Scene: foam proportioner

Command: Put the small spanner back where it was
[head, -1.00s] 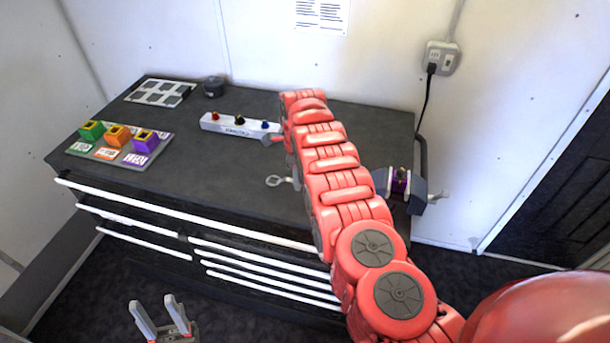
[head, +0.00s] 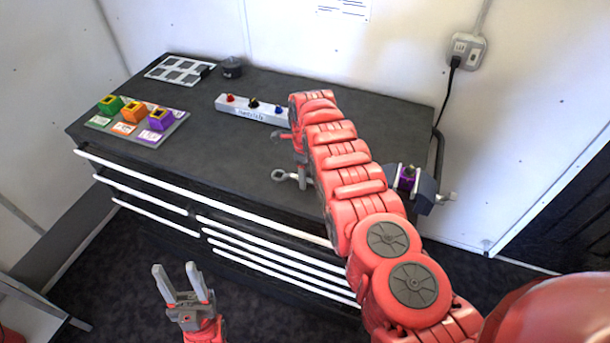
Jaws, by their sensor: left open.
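A small silver spanner (head: 280,175) with a ring end shows at the left side of my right forearm, over the front part of the dark bench top (head: 215,160). Its other end runs in behind the red arm, next to grey gripper parts. My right gripper (head: 301,172) is mostly hidden by that forearm, so I cannot tell whether its jaws are around the spanner. My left gripper (head: 178,268) is open and empty, low in front of the bench drawers, with its fingers pointing up.
On the bench are a white strip with coloured knobs (head: 252,109), a board with green, orange and purple blocks (head: 145,137), a framed grey panel (head: 180,68) and a dark round pot (head: 232,67). A vise-like device (head: 425,190) sits at the right end. The middle-left bench top is clear.

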